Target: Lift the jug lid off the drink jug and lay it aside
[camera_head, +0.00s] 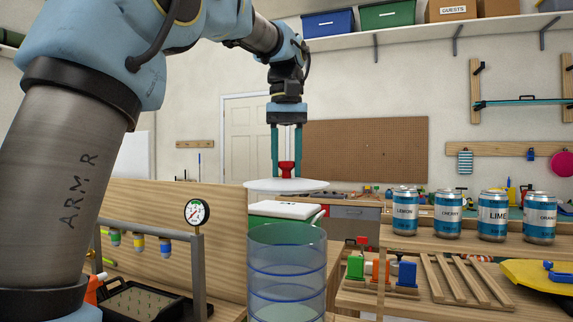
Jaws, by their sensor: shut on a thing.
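My gripper (287,166) points straight down in the upper middle of the head view. Its two teal fingers are shut on the red knob of the jug lid (262,185), a flat white disc held level in the air. The drink jug (288,285) is a clear bluish cylinder with blue rings, in the lower middle. Its top is uncovered and its lower part is cut off by the frame's edge. The lid is above the jug's rim in the picture, apart from it, with a white flat-topped box showing between them.
The white-topped box (284,209) stands behind the jug. Several drink cans (447,214) stand on a wooden shelf at right. Below are coloured blocks (380,270) and a slatted wooden rack (465,280). A pressure gauge (197,212) on a metal frame stands at left, near a dark tray (145,302).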

